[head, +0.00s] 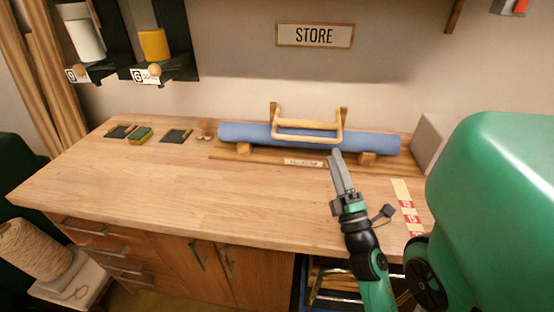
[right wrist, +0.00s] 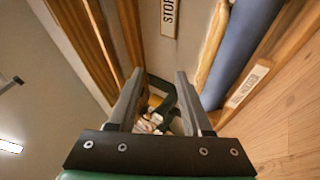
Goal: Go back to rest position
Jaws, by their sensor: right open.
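My right gripper (head: 338,160) is in the head view, over the right part of the wooden table (head: 190,190), in front of the blue roll. In the right wrist view its two fingers (right wrist: 158,95) stand apart with nothing held between them. My left gripper is not in the head view.
A blue roll (head: 375,140) lies on wooden supports at the table's back, with a pale wooden handle (head: 308,137) over it. A red-marked strip (head: 403,196) lies at right. The table's front middle is clear.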

